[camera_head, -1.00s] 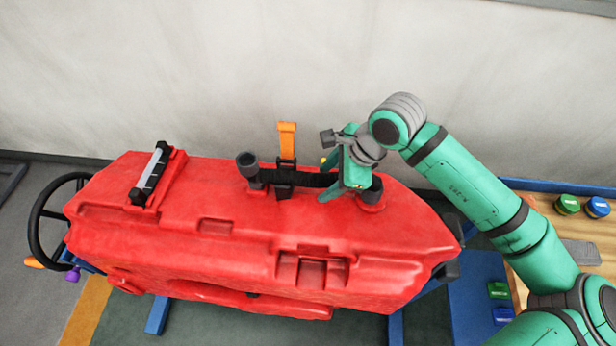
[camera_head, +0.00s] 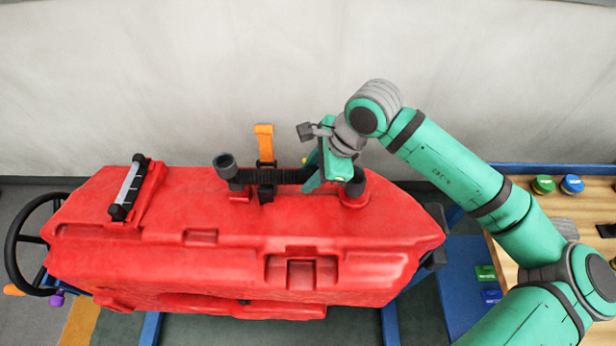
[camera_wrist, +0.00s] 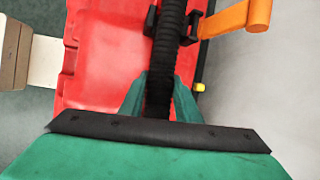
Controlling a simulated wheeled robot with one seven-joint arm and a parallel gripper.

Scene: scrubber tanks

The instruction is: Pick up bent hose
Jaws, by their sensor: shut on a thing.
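The bent hose (camera_head: 290,176) is a black ribbed tube lying along the top of a red tank (camera_head: 180,262). Its left end meets a dark upright elbow (camera_head: 225,166). Its right end is by a dark fitting on the tank's right part. My gripper (camera_head: 327,176) is at the hose's right part. In the wrist view the hose (camera_wrist: 168,60) runs down between the two green fingers (camera_wrist: 159,100), which are shut on it. The gripped stretch is partly hidden by my gripper's body.
A black handwheel (camera_head: 28,245) stands at the tank's left end. A black and white bar (camera_head: 128,187) is on the tank's top left. A wooden table (camera_head: 515,215) with green and blue caps is at right. A pale wall (camera_head: 200,70) stands close behind the tank.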

